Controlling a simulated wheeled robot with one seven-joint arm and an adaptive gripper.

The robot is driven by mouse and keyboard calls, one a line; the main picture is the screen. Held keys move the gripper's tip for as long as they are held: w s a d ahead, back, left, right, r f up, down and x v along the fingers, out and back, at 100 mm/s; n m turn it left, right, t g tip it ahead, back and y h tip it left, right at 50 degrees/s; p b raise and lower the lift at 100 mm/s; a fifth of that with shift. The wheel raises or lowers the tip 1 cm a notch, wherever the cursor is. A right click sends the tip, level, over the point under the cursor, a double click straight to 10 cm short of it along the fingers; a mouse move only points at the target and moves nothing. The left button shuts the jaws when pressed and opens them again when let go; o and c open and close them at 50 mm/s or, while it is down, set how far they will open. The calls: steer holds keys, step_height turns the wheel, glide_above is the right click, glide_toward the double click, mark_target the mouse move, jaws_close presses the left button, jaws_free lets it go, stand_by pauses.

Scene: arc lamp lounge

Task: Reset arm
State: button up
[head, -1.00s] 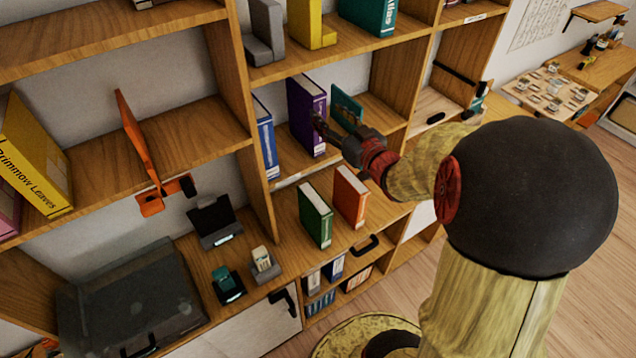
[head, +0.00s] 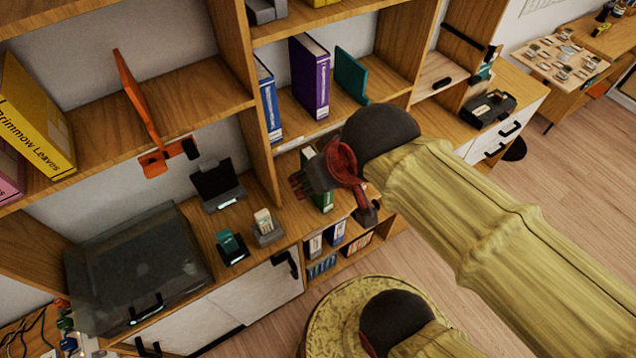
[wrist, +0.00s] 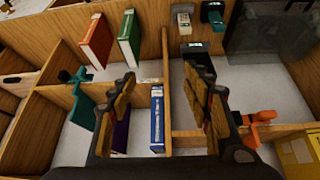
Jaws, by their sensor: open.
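My gripper (head: 333,195) is in front of the shelf unit in the head view, over the lower shelf, hiding most of the green book (head: 325,200). In the wrist view its two fingers (wrist: 163,88) stand wide apart with nothing between them. The purple book (head: 310,76) stands upright on the middle shelf, between the blue book (head: 268,98) and a teal bookend (head: 351,76). The wrist view shows the blue book (wrist: 157,118) below the fingers' gap and the purple book (wrist: 120,132) partly hidden by the left finger. The orange book (wrist: 97,42) shows only in the wrist view.
An orange bookend (head: 137,95) and a yellow book (head: 35,115) are on the left shelf. A smoky-lidded box (head: 140,265) and small device stands (head: 230,247) sit on the cabinet top. A black device (head: 487,109) sits at right. The floor (head: 560,190) at right is clear.

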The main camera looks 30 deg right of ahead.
steer(key=shift+s+a+f, duration=0.1)
steer(key=shift+s+a, duration=0.4)
steer(key=shift+s, duration=0.25)
step_height(320, 180, down, 10)
steer(key=b, duration=1)
